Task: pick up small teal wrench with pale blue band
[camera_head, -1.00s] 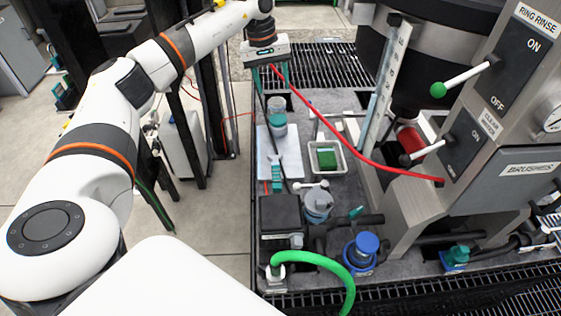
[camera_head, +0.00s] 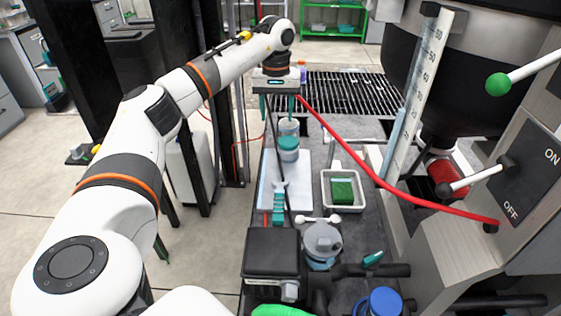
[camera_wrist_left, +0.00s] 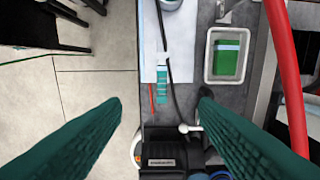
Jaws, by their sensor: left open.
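The small teal wrench (camera_head: 279,208) lies on the left part of the bench, its pale jaw end pointing to the back over a white sheet (camera_head: 299,184). In the left wrist view the wrench (camera_wrist_left: 161,76) shows teal segments with a pale blue band near the jaw. My left gripper (camera_head: 277,112) is open and empty, raised above the bench behind the wrench, near a teal-lidded jar. In the left wrist view its two teal fingers (camera_wrist_left: 160,98) stand wide apart, with the wrench between and beyond them.
A teal-lidded jar (camera_head: 288,149) stands behind the wrench. A dark cable runs close along its right side. A white tray with a green block (camera_head: 342,191) sits to the right. A black box (camera_head: 271,252) and grey-lidded jar (camera_head: 322,242) are in front. A red hose (camera_head: 375,178) crosses rightward.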

